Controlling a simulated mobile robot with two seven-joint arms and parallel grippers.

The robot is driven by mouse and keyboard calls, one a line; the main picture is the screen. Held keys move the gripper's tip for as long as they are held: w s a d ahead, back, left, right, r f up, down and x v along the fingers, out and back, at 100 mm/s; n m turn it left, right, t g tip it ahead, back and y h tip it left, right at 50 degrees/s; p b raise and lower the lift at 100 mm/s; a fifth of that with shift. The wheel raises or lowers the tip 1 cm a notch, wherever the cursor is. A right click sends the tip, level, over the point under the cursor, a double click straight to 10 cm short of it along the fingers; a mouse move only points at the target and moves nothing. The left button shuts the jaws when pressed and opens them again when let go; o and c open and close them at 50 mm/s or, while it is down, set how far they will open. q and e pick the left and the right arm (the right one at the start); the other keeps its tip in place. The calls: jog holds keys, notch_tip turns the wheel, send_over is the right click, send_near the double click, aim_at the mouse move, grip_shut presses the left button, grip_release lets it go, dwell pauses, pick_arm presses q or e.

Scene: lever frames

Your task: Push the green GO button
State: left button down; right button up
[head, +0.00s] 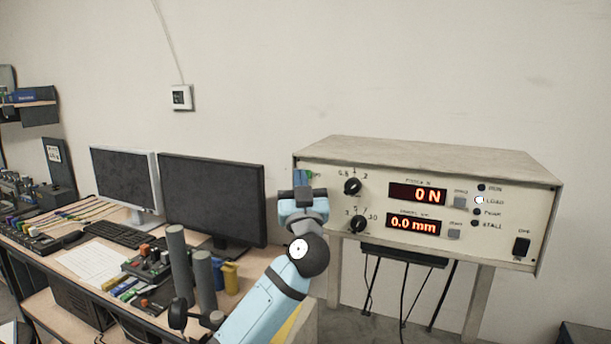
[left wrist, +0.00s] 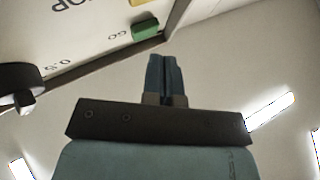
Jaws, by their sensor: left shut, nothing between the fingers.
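The green GO button (left wrist: 146,29) shows in the left wrist view near the top, on the pale panel beside the upside-down GO lettering. My left gripper (left wrist: 162,58) is shut and empty, its blue-grey fingertips below and slightly right of the button in that view. A gap shows between tips and button. In the head view my left gripper (head: 302,178) is in front of the left end of the instrument box (head: 430,150) and hides most of the button there. Whether it touches the panel cannot be told. My right gripper is in neither view.
Black knobs (head: 352,186) and red displays (head: 417,194) lie right of my gripper on the panel. A desk with monitors (head: 212,200) and dark posts (head: 180,262) stands left. A yellow part (left wrist: 138,2) shows by the green button.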

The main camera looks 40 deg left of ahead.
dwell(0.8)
pick_arm(q)
jog(key=shift+w+a+p, duration=0.15)
jog(key=shift+w+p, duration=0.3)
jog(key=shift+p, duration=0.3)
jog(key=shift+w+a+p, duration=0.1)
jog(key=shift+w+p, duration=0.25)
jog(key=shift+p, duration=0.15)
dwell(0.4)
jog(key=shift+s+d+p, duration=0.25)
jog(key=shift+s+p, duration=0.55)
jog(key=shift+p, duration=0.1)
